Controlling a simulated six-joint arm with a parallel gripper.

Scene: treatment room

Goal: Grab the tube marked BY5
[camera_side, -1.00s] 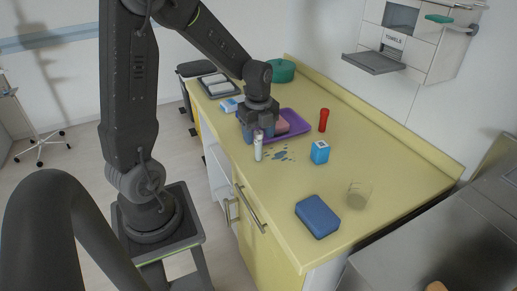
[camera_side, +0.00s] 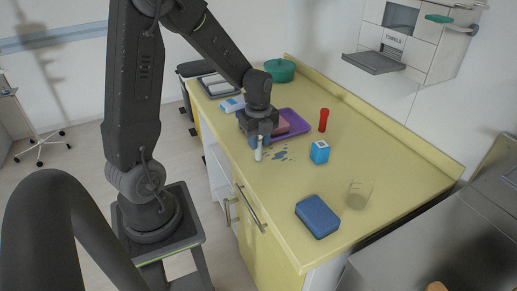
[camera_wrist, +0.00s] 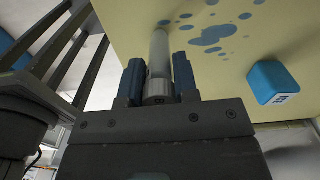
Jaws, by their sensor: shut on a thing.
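A slim whitish tube (camera_side: 258,149) stands near the front edge of the yellow counter (camera_side: 375,235), beside blue spots. In the wrist view the tube (camera_wrist: 159,55) lies between the two blue fingers of my gripper (camera_wrist: 158,78), with its grey end toward the palm. My gripper (camera_side: 259,141) is shut on this tube in the side view, with the fingers around its upper part. No marking on the tube can be read, so I cannot tell whether it says BY5. Its lower end appears to be at the counter top.
A purple tray (camera_side: 298,122) lies behind my gripper. A red bottle (camera_side: 323,120), a blue box (camera_side: 319,152), a clear beaker (camera_side: 358,195) and a blue case (camera_side: 317,216) stand to the right. A green pot (camera_side: 281,70) is at the back. Free counter lies between them.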

